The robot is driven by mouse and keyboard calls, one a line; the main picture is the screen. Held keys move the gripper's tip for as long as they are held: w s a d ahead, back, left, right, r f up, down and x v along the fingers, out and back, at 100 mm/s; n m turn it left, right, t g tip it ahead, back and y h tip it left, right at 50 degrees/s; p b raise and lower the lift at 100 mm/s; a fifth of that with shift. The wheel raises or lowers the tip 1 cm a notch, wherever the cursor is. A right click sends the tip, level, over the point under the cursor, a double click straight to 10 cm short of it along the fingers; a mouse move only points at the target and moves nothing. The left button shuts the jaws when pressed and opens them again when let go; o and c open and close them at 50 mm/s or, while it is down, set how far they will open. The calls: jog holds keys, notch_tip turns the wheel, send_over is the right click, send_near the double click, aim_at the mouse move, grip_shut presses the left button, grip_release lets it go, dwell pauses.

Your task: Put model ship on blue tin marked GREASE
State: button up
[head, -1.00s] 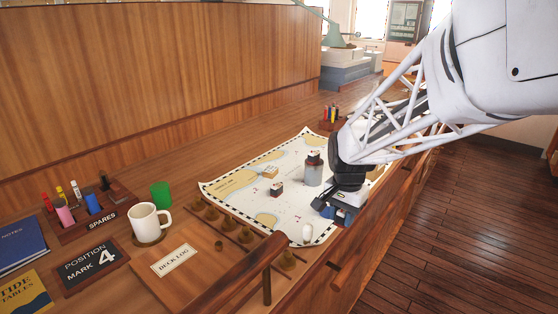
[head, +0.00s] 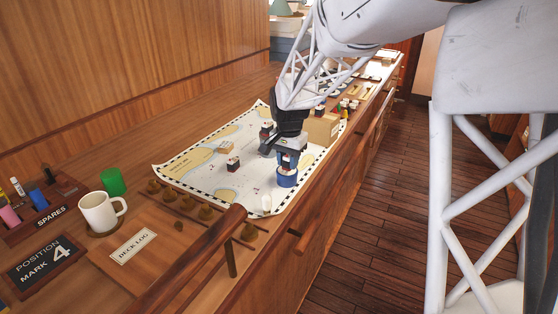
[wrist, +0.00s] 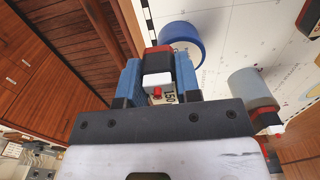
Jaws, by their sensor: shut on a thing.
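A model ship (wrist: 158,80) with a dark and red hull, a white deckhouse and a red funnel is between the blue finger pads of my gripper (wrist: 160,85), shut on it in the wrist view. In the head view my gripper (head: 289,156) holds the ship right over the blue tin (head: 287,179), which stands on the chart near its right edge. The tin also shows in the wrist view (wrist: 182,40), just beyond the ship. I cannot tell whether the ship touches the tin. The GREASE marking is not readable.
A grey tin (wrist: 252,88) with another small ship on top stands close beside my gripper. A wooden rail (head: 190,262) runs in front.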

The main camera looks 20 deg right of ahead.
aim_at(285, 172)
jog(key=shift+w+d+f, duration=0.1)
jog(key=shift+w+d, duration=0.05)
jog(key=shift+w, duration=1.65)
jog(key=shift+f, duration=0.1)
jog(key=shift+f, duration=1.7)
jog(key=shift+f, duration=0.1)
jog(key=o, duration=0.9)
notch_tip(285, 172, up, 12)
jog(key=shift+r, duration=0.1)
